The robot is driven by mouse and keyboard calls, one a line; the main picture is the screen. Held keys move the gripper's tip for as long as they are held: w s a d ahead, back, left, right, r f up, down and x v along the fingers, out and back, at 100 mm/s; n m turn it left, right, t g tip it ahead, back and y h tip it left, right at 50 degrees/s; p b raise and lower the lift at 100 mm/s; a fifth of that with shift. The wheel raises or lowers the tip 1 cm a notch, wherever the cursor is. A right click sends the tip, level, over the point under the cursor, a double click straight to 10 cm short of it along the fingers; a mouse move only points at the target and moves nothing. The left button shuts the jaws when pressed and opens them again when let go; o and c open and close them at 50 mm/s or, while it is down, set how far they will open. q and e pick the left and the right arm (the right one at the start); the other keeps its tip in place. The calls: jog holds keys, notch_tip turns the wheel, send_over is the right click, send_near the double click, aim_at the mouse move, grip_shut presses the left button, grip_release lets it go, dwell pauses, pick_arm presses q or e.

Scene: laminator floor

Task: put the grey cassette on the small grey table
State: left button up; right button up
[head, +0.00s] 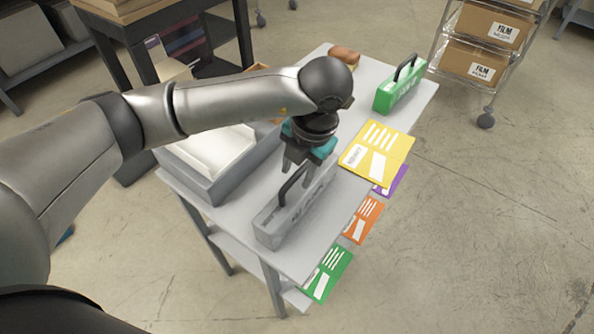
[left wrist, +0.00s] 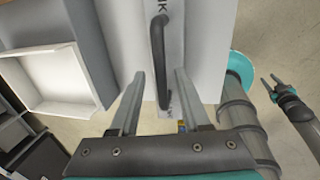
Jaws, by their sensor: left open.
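The grey cassette (head: 293,211), a flat upright case with a black handle, stands near the front of a light grey table (head: 318,238). I cannot tell whether this is the task's small grey table. My left gripper (head: 300,177) is open above the cassette, over its handle. In the left wrist view, the handle (left wrist: 158,50) runs lengthwise, and its near end lies between the spread fingers (left wrist: 157,95), with no grip on it. Part of the cassette is hidden by the gripper in the head view. My right gripper (left wrist: 271,88) shows small at the right edge of the left wrist view; its jaws are unclear.
A grey tray (head: 205,190) with white contents stands left of the cassette. A green cassette (head: 400,85) stands at the table's far right. A yellow folder (head: 378,152) overhangs the right edge, with purple, orange and green folders below. A cart with film boxes (head: 490,30) stands behind.

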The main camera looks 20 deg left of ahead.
aim_at(307, 193)
pick_arm(q)
notch_tip(307, 193, up, 11)
jog(key=d+p, duration=0.1)
jog(key=d, duration=0.1)
jog(key=shift+s+f, duration=0.2)
jog(key=shift+s, duration=0.15)
dwell(1.0)
